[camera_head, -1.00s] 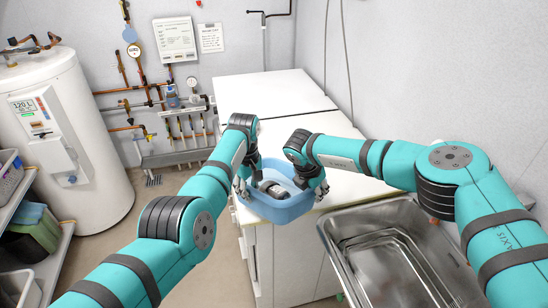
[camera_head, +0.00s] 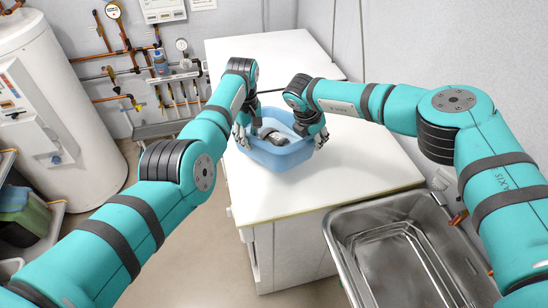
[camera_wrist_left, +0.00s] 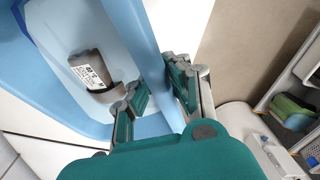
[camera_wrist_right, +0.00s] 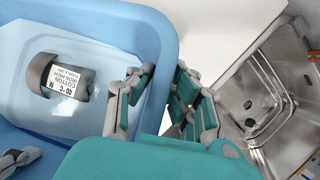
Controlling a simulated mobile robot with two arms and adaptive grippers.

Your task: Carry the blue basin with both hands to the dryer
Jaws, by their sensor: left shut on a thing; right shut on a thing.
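The blue basin (camera_head: 282,159) is held over the white worktop (camera_head: 340,190), level; I cannot tell whether it touches the top. My left gripper (camera_head: 241,138) is shut on its left wall, and my right gripper (camera_head: 313,133) on its right wall. In the left wrist view the fingers (camera_wrist_left: 158,97) straddle the basin wall (camera_wrist_left: 150,35). In the right wrist view the fingers (camera_wrist_right: 158,98) straddle the opposite wall (camera_wrist_right: 160,40). A rolled dark grey cloth (camera_head: 273,136) with a white label lies in the basin. I cannot pick out a dryer for certain.
A steel sink (camera_head: 395,245) stands at the near right of the worktop. A white water heater (camera_head: 60,110) and a shelf with bins (camera_head: 25,215) are at left. Pipes (camera_head: 165,75) run along the back wall. The worktop right of the basin is clear.

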